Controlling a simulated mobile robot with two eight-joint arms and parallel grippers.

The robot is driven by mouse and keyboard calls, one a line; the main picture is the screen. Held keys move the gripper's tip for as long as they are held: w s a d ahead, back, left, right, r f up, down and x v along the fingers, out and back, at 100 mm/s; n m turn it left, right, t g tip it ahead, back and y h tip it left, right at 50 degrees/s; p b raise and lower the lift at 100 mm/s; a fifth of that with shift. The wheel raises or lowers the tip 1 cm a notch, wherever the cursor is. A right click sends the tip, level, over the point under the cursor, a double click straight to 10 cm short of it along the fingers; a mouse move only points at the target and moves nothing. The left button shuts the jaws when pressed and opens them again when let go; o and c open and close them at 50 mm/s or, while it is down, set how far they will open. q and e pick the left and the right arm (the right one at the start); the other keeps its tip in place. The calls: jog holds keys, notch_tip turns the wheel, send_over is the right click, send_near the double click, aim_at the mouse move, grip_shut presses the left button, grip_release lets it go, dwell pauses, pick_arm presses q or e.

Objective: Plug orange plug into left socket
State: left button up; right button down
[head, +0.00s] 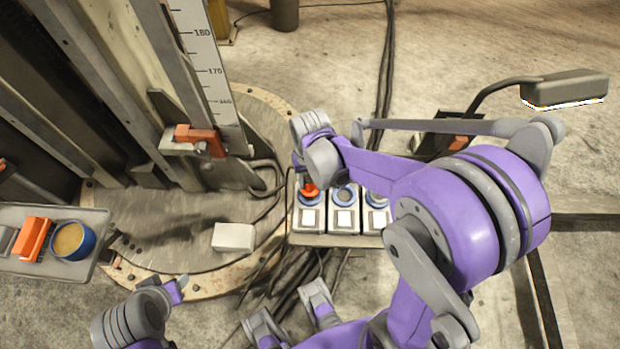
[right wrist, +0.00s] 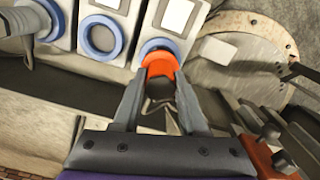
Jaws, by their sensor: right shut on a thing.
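The orange plug (head: 309,190) is at the leftmost of several sockets in the head view. My right gripper (right wrist: 160,88) is shut on the plug, with a grey finger on each side of it in the right wrist view. The plug's front meets the blue ring of the left socket (head: 307,203); I cannot tell how deep it sits. In the head view my right wrist hides much of this grip. The middle socket (head: 344,197) shows an empty blue ring, also in the right wrist view (right wrist: 101,37). My left gripper (head: 291,309) shows two separated grey fingers at the bottom edge.
A white block (head: 233,237) lies left of the sockets. A grey tray (head: 92,218) at far left bears an orange block and a blue cup (head: 73,241). A column with a scale (head: 203,70) stands behind. Dark cables run behind and below the sockets. My right arm covers the right side.

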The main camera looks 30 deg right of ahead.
jog(key=shift+f+b, duration=1.15)
jog(key=shift+f, duration=0.3)
dwell(0.5)
jog(key=shift+c, duration=1.8)
grip_release()
notch_tip(320, 180, up, 11)
jog(key=shift+f+p, duration=0.1)
jog(key=shift+p, duration=1.05)
jog(key=s+a+r+n+t+p, duration=0.3)
jog(key=s+r+t+p, duration=0.2)
jog(key=s+r+p, duration=0.3)
jog(key=shift+s+r, duration=0.85)
